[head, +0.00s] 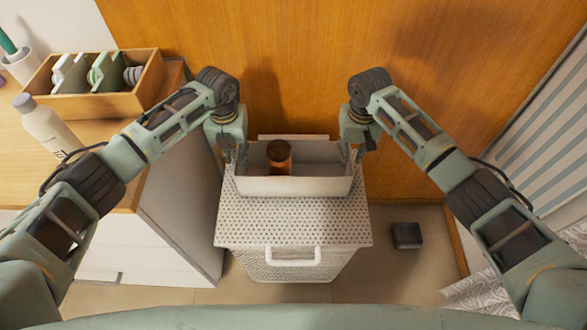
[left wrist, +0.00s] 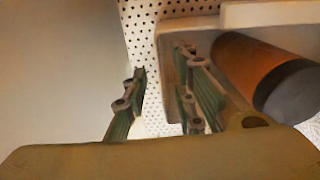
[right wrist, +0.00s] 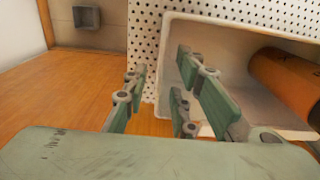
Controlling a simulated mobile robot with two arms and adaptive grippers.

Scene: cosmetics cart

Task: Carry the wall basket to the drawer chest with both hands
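The wall basket (head: 292,187) is a white open box on top of a white perforated, lidded bin (head: 290,230), close to the wooden wall. An amber bottle (head: 279,155) with a dark cap is in it; it also shows in the left wrist view (left wrist: 250,68). My left gripper (head: 229,154) is at the basket's left end and my right gripper (head: 356,154) at its right end. In both wrist views the fingers are apart, one side outside the end wall and the other inside. A white unit with a wooden top (head: 180,215), seemingly the drawer chest, stands at left.
On the wooden top are a wooden organiser (head: 100,103) with compacts, a white bottle (head: 46,127) and a white cup (head: 21,65). A small dark box (head: 407,235) lies on the floor at right. A striped curtain (head: 550,135) hangs at far right.

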